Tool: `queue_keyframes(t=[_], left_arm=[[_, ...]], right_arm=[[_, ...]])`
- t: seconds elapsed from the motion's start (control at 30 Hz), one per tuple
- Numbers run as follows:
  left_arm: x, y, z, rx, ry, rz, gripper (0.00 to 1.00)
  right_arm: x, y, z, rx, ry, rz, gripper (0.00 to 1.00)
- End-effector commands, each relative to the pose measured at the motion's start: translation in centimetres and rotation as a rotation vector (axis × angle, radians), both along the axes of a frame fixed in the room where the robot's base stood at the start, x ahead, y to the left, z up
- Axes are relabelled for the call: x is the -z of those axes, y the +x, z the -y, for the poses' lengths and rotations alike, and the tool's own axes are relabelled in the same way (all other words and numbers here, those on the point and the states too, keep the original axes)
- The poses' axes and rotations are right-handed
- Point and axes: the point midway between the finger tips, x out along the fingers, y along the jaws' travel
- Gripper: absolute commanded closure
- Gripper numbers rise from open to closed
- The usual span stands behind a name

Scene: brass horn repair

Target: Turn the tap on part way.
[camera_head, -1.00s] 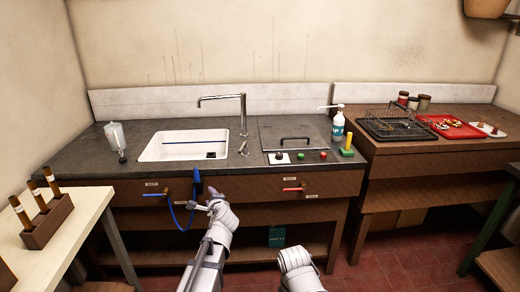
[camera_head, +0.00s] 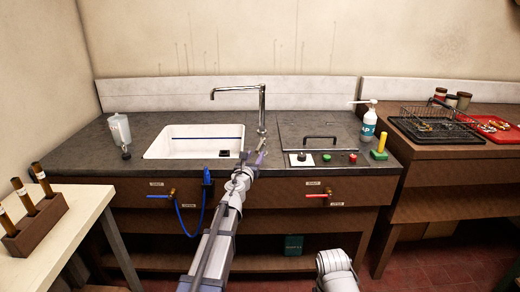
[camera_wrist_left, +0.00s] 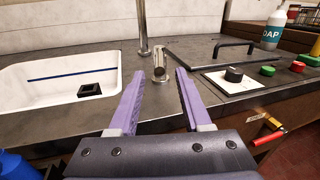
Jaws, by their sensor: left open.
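The chrome tap (camera_head: 262,108) stands behind the right end of the white sink, its long spout reaching left over the basin. A short metal tap handle (camera_wrist_left: 159,62) stands on the counter in front of the column, upright in the left wrist view. My left gripper (camera_head: 254,160) is at the counter's front part, pointing at the handle. In the left wrist view its purple fingers (camera_wrist_left: 160,84) are open and empty, with the handle just ahead between their tips. Contact does not show. My right gripper is out of view.
The sink (camera_head: 190,142) lies left of my left gripper. A red-handled valve (camera_head: 318,195) and a blue-handled valve (camera_head: 160,196) stick out of the cabinet front. A soap bottle (camera_head: 369,121) stands behind.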

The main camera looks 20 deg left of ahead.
Motion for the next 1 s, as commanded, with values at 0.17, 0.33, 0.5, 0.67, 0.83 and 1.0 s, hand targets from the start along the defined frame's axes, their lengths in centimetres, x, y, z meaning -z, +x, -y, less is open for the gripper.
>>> queue_keyframes(t=[0.17,0.33,0.5,0.67,0.83,1.0], left_arm=[[0.0,2.8,-0.1,0.000,-0.002,0.000,0.52],[0.0,5.5,-0.1,-0.001,-0.002,0.000,0.52],[0.0,6.8,-0.1,-0.001,-0.003,0.000,0.52],[0.0,6.7,-0.1,-0.001,-0.003,0.000,0.52],[0.0,6.7,-0.1,-0.001,-0.003,0.000,0.62],[0.0,6.7,-0.1,-0.001,-0.003,0.000,0.81]], right_arm=[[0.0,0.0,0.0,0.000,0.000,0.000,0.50],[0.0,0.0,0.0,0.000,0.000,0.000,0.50],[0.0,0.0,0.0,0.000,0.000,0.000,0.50],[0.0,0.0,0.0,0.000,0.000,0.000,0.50],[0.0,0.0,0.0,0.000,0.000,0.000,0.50],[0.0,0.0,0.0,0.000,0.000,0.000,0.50]])
